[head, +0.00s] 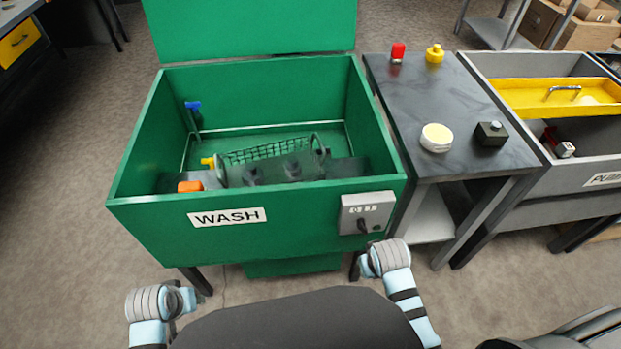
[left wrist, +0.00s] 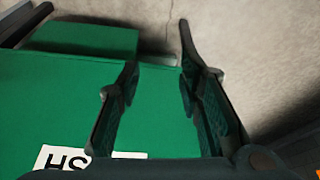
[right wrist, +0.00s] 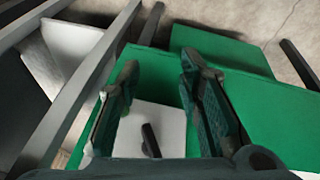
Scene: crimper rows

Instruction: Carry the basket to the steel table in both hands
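The wire basket (head: 268,150) sits inside the green wash tub (head: 150,212), with a raised handle at its left and right ends. Dark shapes stand in front of it and partly hide it. A table with a dark grey top (head: 408,95), perhaps the steel table, stands just right of the tub. My left gripper (left wrist: 158,60) is open and empty near the tub's front left corner. My right gripper (right wrist: 160,65) is open and empty by the tub's front right, close to the control box (head: 367,212). Neither gripper touches the basket.
The green lid (head: 250,28) stands open behind the tub. Red (head: 397,52), yellow (head: 434,54), round cream (head: 436,138) and black (head: 491,133) items stand on the dark table. A grey sink (head: 490,68) stands further right.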

